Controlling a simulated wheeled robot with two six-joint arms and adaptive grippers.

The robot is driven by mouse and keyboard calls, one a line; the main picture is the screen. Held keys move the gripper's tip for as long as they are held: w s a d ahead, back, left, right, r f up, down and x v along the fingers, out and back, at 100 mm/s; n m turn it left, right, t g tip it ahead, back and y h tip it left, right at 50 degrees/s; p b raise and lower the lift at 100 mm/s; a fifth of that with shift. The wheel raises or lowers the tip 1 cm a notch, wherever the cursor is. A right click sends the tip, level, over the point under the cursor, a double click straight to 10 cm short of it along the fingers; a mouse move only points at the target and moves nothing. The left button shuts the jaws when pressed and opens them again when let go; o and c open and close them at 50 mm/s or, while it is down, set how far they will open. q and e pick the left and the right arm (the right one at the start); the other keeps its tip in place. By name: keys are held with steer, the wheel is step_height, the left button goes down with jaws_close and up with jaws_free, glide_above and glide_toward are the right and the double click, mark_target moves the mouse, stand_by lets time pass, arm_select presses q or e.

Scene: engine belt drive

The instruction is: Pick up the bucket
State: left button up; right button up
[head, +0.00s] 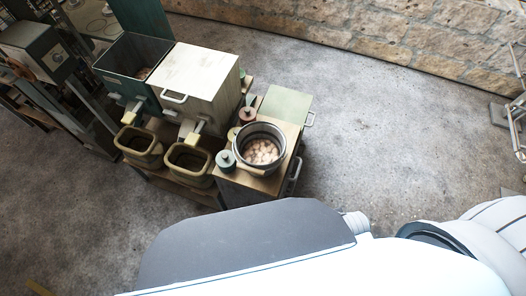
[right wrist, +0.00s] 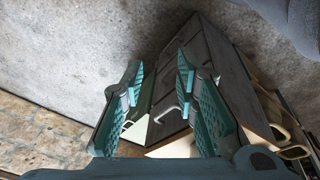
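A round metal bucket (head: 260,147) filled with pale, round, potato-like items stands upright on a small wooden-topped cabinet (head: 250,182) in the head view. I cannot make out the bucket in the right wrist view. My right gripper (right wrist: 160,78) shows there with two teal ribbed fingers apart and nothing between them. Behind the fingers are dark grey cabinet panels (right wrist: 212,75) with metal handles. The right gripper's position relative to the bucket cannot be told. My left gripper is in neither view.
Small lidded jars (head: 225,161) stand close left of the bucket. Further left are two olive bins (head: 187,160), a cream box (head: 195,80) and a dark open hopper (head: 135,58).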

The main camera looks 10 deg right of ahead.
steer(key=w+a+r+m+t, duration=0.15)
steer(key=w+r, duration=0.25)
steer(key=r, duration=1)
steer(key=m+g+y, duration=0.2)
steer(key=m+g, duration=0.1)
steer(key=m, duration=0.7)
glide_toward(276, 162)
steer(key=shift+m, duration=0.35)
steer(key=f+b, duration=0.1)
steer(key=f, duration=0.3)
steer(key=w+f+b, duration=0.1)
steer(key=f+b, duration=0.1)
steer(key=f, duration=0.2)
steer(key=w+f+b, duration=0.1)
steer(key=f, duration=0.3)
steer(key=shift+a+f+b, duration=0.1)
steer(key=shift+a+b, duration=0.2)
steer(key=shift+b, duration=0.1)
steer(key=shift+c, duration=0.6)
jaws_close()
